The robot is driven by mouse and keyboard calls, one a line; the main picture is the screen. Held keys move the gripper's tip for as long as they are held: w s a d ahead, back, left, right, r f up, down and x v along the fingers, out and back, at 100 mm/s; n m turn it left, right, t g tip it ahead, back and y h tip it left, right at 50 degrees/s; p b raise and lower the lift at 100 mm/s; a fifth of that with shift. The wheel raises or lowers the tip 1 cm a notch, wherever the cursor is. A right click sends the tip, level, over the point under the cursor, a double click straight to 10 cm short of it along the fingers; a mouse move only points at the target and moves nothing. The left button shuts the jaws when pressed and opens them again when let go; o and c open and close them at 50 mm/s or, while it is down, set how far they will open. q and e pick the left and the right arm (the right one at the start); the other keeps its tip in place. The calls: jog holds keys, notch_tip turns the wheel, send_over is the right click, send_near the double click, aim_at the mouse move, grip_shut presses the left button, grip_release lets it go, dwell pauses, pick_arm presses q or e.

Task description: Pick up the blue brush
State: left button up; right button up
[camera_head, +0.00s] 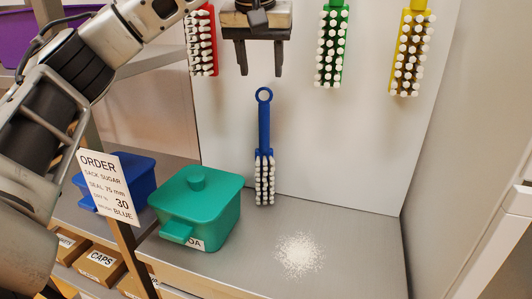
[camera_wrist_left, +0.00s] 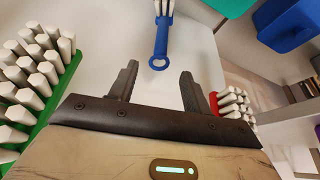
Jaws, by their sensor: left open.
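The blue brush (camera_head: 264,135) is upright against the white back panel, with its ring end up and its white bristles facing out. Its lower end appears to be at the grey counter; I cannot tell whether it touches. My left gripper (camera_head: 260,72) is open and empty, just above the ring end and apart from it. In the left wrist view, the blue brush (camera_wrist_left: 161,40) lies ahead of the open fingers of my left gripper (camera_wrist_left: 157,82), its ring between their lines. My right gripper is not in view.
A red brush (camera_head: 202,42) is left of my gripper; green (camera_head: 331,45) and yellow (camera_head: 408,50) brushes are to the right. A green lidded box (camera_head: 205,210) stands left of the blue brush. White powder (camera_head: 299,254) lies on the counter (camera_head: 360,260). An order card (camera_head: 107,185) is at left.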

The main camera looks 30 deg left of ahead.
aim_at(263, 105)
pick_arm(q)
jog(key=x, duration=0.6)
jog(key=shift+w+f, duration=0.1)
jog(key=shift+f, duration=0.25)
jog(key=shift+a+p+x, duration=0.1)
jog(key=shift+p+x, duration=0.25)
jog(key=shift+x, duration=1)
jog(key=shift+a+p+x, duration=0.15)
jog(key=shift+p+x, duration=0.2)
jog(key=shift+x, duration=0.95)
grip_shut()
